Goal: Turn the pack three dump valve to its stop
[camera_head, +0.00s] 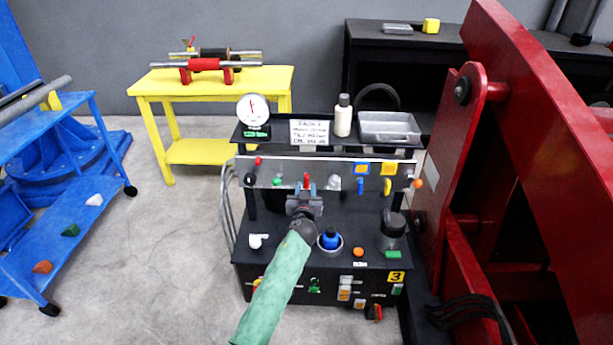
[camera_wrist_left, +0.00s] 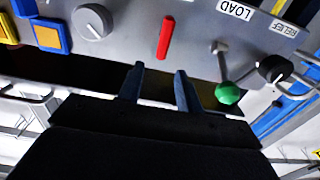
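The black console marked 3 (camera_head: 396,276) has a grey upright panel (camera_head: 290,174) with several knobs and levers. A red lever handle (camera_head: 307,180) stands near the panel's middle; it also shows in the left wrist view (camera_wrist_left: 166,37). I see no readable label naming the dump valve, so I cannot tell for certain that this is it. My left gripper (camera_head: 306,188) is just in front of the panel at this red handle. In the left wrist view its two blue fingers (camera_wrist_left: 160,86) are apart, with nothing between them, and the red handle is just beyond the tips. My right gripper is out of view.
Beside the red handle are a grey knob (camera_wrist_left: 92,22) and a green-balled lever (camera_wrist_left: 228,93) near the LOAD label; a black knob (camera_wrist_left: 274,68) is near RELIEF. A blue knob (camera_head: 330,238) stands on the deck. A large red frame (camera_head: 540,110) closes off the right.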

